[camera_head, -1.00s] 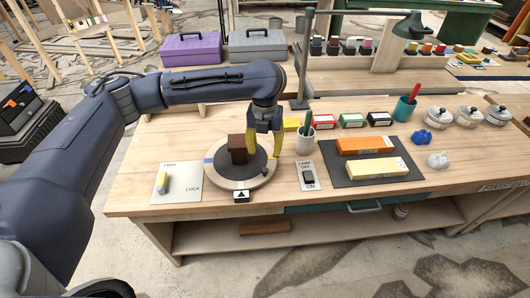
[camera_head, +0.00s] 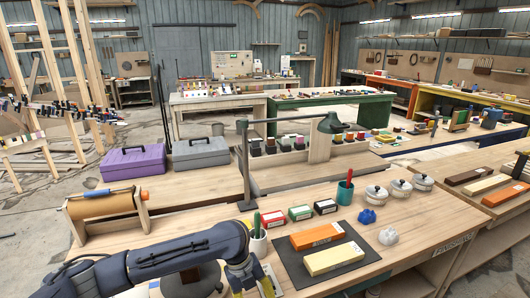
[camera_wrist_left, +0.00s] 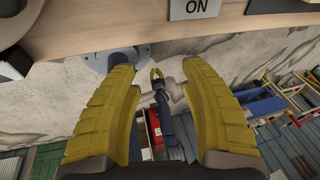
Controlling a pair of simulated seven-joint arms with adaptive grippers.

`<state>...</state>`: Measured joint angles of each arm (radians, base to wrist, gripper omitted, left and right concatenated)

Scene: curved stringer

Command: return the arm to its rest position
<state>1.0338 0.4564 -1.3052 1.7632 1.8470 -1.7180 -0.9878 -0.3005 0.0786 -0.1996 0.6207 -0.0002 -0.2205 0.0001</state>
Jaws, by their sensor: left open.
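My left arm (camera_head: 165,260) comes in low from the left in the head view, over the front of the workbench. My left gripper (camera_head: 252,288) points down near the bottom edge, with its yellow fingers partly cut off. In the left wrist view my left gripper (camera_wrist_left: 160,70) is open, its two yellow fingers wide apart with nothing held between them. The round turntable (camera_head: 205,278) is mostly hidden behind my left arm.
A wooden roller stand (camera_head: 105,205) is left of the arm. A cup with a green tool (camera_head: 258,242) stands close to my left gripper. Orange (camera_head: 317,236) and yellow (camera_head: 333,258) stones lie on a dark mat to the right.

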